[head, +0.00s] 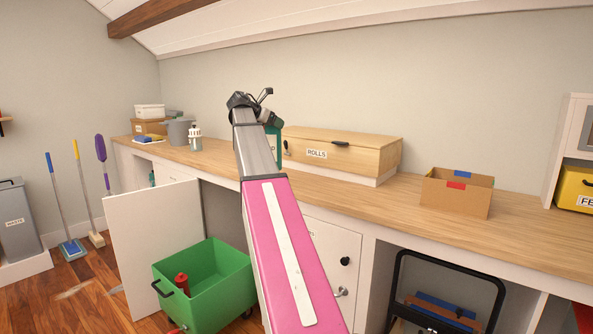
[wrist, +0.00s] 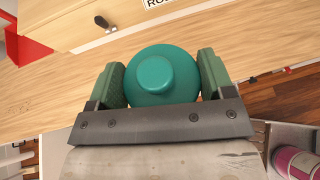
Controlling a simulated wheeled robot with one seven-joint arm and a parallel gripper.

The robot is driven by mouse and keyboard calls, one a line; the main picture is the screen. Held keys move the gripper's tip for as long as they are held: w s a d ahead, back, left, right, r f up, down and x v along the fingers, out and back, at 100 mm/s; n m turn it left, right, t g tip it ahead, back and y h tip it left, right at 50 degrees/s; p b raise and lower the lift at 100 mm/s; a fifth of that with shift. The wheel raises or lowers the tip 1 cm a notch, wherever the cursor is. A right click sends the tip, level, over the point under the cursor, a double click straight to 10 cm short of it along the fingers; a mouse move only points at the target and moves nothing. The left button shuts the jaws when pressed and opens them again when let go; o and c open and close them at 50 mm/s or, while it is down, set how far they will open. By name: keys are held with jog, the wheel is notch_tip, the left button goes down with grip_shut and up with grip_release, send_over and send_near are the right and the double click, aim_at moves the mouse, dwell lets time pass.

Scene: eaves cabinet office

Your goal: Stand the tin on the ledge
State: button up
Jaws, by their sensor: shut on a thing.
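My gripper (wrist: 162,78) is shut on a teal tin (wrist: 163,70), with one green pad on each side of its round body. The tin's domed top with a small raised middle faces the wrist camera. In the head view a strip of the tin (head: 273,145), with part of a pale label, shows beside my arm, which hides the rest and the fingers. The wooden ledge (head: 375,207) runs along the wall. The tin is seen against it, near its front edge in the wrist view. I cannot tell whether its base touches the wood.
A wooden box marked ROLLS (head: 365,153) stands right behind the tin. A cardboard box (head: 457,195) is farther right, with clear wood between. A bottle (head: 195,138) and grey pot (head: 180,131) stand left. Below are a green cart (head: 205,285) and an open cabinet door (head: 150,240).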

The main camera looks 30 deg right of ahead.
jog(key=d+r, duration=0.2)
jog(key=r, duration=0.1)
jog(key=shift+s+d+r, duration=0.1)
jog(key=shift+d+r, duration=0.1)
jog(key=shift+d, duration=0.1)
jog(key=s+d+f, duration=0.3)
jog(key=d+f, duration=0.7)
jog(key=d, duration=0.1)
jog(key=shift+f, duration=0.45)
jog(key=o, duration=1.5)
jog(key=shift+f, duration=0.1)
jog(key=shift+c, duration=0.2)
jog(key=v, duration=1.2)
